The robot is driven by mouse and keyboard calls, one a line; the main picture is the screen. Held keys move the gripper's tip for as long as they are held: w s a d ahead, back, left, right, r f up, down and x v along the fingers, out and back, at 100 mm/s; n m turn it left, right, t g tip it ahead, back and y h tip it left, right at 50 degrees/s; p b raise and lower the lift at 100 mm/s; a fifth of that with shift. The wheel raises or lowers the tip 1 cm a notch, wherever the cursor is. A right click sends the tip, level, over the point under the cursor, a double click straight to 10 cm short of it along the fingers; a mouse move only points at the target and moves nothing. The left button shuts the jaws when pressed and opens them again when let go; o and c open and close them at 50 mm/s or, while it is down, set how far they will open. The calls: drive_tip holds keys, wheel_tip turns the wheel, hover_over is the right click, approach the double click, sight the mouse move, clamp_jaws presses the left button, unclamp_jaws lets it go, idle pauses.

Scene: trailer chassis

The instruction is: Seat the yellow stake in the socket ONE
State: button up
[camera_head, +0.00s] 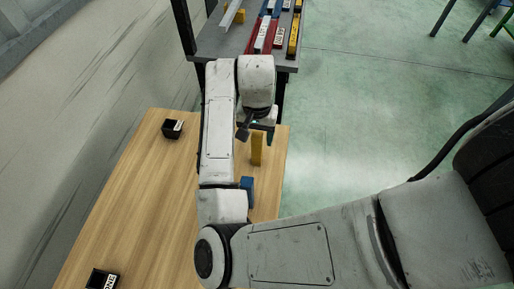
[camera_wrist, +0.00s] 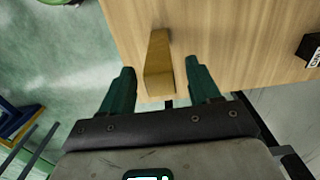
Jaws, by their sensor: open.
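The yellow stake (camera_head: 257,148) stands upright near the right edge of the wooden table. My gripper (camera_head: 258,127) is above it, pointing down. In the wrist view the open gripper (camera_wrist: 159,68) has its green fingers on either side of the stake (camera_wrist: 158,62), with a gap at each side. One black socket block (camera_head: 103,279) is at the near left of the table; its small label seems to read ONE. Another black socket block (camera_head: 172,129) is at the far left, its label unreadable here. A labelled black block (camera_wrist: 312,48) also shows at the wrist view's right edge.
A blue block (camera_head: 247,190) stands nearer on the wooden table (camera_head: 150,200), partly behind my arm. A grey table (camera_head: 215,45) at the back carries red, blue and yellow parts. A wall (camera_head: 80,90) runs along the left. The table's middle left is clear.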

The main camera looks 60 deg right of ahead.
clamp_jaws()
idle(0.6)
